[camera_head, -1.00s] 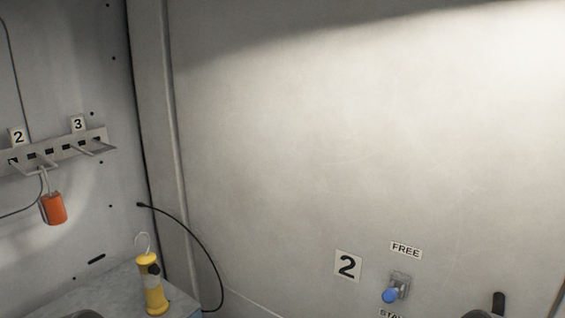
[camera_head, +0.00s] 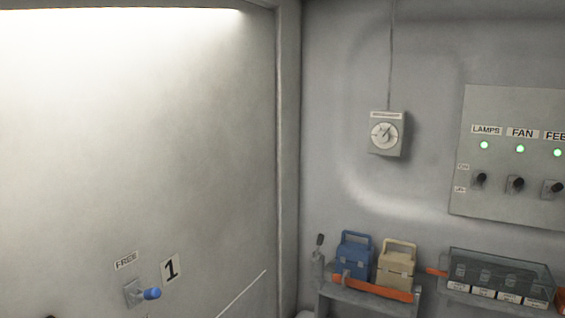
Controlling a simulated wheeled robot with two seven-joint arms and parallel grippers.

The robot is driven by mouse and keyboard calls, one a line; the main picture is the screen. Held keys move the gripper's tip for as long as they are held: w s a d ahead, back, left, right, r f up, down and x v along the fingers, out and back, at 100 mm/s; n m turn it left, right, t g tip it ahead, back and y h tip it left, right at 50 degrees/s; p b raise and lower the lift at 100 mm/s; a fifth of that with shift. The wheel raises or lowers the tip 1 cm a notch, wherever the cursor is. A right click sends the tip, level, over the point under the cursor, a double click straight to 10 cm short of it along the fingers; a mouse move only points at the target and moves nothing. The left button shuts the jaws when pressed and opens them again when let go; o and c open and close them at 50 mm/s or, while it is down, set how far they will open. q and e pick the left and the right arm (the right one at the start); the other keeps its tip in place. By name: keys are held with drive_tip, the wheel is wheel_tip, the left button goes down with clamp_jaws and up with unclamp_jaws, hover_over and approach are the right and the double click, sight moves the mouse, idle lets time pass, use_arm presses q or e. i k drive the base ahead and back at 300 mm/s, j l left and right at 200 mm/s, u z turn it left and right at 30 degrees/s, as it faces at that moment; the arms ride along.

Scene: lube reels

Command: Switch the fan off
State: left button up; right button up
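The switch panel (camera_head: 500,200) is on the wall at the right of the head view. Its FAN label (camera_head: 521,133) is in the middle of the visible labels, with a lit green lamp (camera_head: 520,149) under it. The fan switch (camera_head: 516,184) is a dark toggle below that lamp; its exact position is too small to tell. The panel's right part is cut off by the picture edge. Neither of my grippers can be made out in the view.
A timer dial (camera_head: 385,133) hangs left of the panel. Below stand a blue box (camera_head: 354,255), a beige box (camera_head: 396,264) and a clear-lidded bin (camera_head: 499,277) on shelves. A blue-knobbed lever (camera_head: 151,294) by sign 1 (camera_head: 171,269) is at lower left.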

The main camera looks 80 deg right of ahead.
sight(518, 182)
drive_tip(key=z, duration=0.45)
drive_tip(key=l+z, duration=0.15)
drive_tip(key=z, duration=0.3)
drive_tip(key=k+l+z, duration=0.1)
drive_tip(key=z, duration=0.35)
drive_tip(key=l+z, duration=0.1)
drive_tip(key=z, duration=0.35)
drive_tip(key=l+z, duration=0.1)
drive_tip(key=z, duration=0.35)
drive_tip(key=l+z, duration=0.1)
drive_tip(key=z, duration=0.35)
drive_tip(key=i+l+z, duration=0.2)
drive_tip(key=l+z, duration=0.15)
drive_tip(key=i+l+z, duration=0.5)
drive_tip(key=z, duration=0.2)
drive_tip(key=i+l, duration=0.5)
